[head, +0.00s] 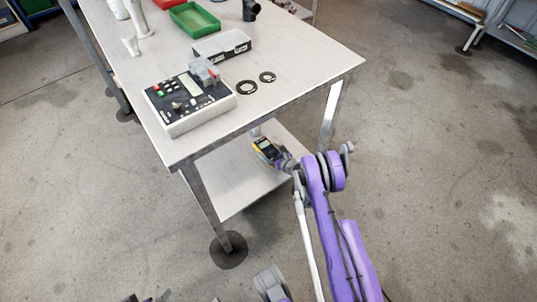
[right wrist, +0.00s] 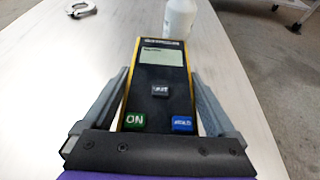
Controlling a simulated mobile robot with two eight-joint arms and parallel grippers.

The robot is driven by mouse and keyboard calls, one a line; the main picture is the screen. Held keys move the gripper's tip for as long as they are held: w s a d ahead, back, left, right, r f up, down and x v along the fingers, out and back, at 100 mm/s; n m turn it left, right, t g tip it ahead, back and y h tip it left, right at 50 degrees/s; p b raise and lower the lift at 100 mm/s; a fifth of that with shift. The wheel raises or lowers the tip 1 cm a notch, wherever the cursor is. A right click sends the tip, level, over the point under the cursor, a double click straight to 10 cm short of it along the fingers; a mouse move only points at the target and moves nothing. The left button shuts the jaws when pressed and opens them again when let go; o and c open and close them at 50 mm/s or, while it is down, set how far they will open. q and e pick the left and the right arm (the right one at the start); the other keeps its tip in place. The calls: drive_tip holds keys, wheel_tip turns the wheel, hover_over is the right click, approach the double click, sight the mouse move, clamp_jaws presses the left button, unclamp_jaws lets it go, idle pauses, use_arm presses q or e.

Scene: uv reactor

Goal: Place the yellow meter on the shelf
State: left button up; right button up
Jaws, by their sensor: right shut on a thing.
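The yellow meter (head: 266,148) has a black face, a yellow edge and a small screen. My right gripper (head: 281,160) is shut on it, at the open front of the table's lower shelf (head: 236,186). In the right wrist view the meter (right wrist: 160,85) sits between both fingers of my right gripper (right wrist: 163,105), screen end pointing away, green and blue buttons near the palm. The pale shelf surface (right wrist: 45,85) lies beneath it; whether the meter touches it I cannot tell. Dark tips at the head view's bottom edge may be my left gripper; its state is unclear.
A white bottle (right wrist: 180,18) stands just beyond the meter, and a grey ring-shaped part (right wrist: 81,9) lies farther left. The tabletop (head: 300,80) overhangs the shelf, with a control box (head: 190,103) on top. A table leg (head: 207,203) stands left of the arm.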

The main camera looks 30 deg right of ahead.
drive_tip(key=shift+f, duration=1.1)
drive_tip(key=shift+f, duration=0.15)
drive_tip(key=o, duration=1.3)
drive_tip(key=shift+r, duration=0.2)
